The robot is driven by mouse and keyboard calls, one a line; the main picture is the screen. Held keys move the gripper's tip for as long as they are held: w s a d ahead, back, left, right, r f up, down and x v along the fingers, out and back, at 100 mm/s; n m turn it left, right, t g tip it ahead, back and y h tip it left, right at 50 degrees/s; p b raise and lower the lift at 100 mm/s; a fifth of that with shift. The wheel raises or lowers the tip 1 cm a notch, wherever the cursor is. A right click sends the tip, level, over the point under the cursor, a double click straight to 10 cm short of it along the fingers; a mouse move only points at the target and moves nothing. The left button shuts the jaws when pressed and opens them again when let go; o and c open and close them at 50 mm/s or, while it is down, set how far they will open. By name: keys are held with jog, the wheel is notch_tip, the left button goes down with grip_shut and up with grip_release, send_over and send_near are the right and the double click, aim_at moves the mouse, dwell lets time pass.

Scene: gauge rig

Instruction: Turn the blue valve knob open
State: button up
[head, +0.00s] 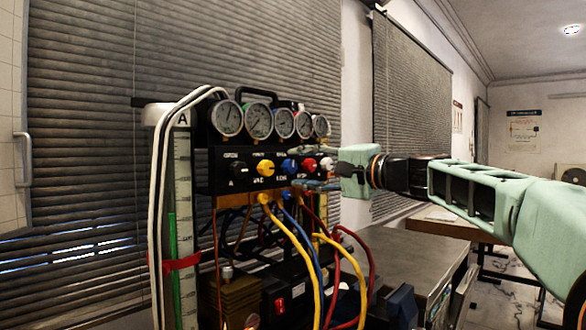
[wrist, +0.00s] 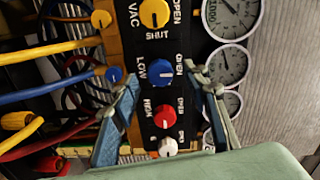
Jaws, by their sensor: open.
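The blue valve knob (wrist: 160,72) sits on the black panel, between the labels LOW and OPEN in the wrist view. It also shows in the head view (head: 289,166), left of the red knob. My gripper (wrist: 165,75) is open, with one fingertip on each side of the blue knob in the wrist view. No contact is visible, and the depth gap is hard to judge. In the head view my gripper (head: 311,169) reaches in from the right at the panel front. The exact direction of the knob's pointer is too small to tell.
The yellow knob (wrist: 154,13), red knob (wrist: 165,116) and white knob (wrist: 168,147) share the panel with the blue one. Several round gauges (head: 258,119) stand above. Yellow, blue and red hoses (head: 318,276) hang below. A grey bench (head: 410,258) lies to the right.

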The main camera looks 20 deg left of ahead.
jog(key=v, duration=0.8)
jog(key=shift+d, duration=0.35)
jog(key=shift+s, duration=0.1)
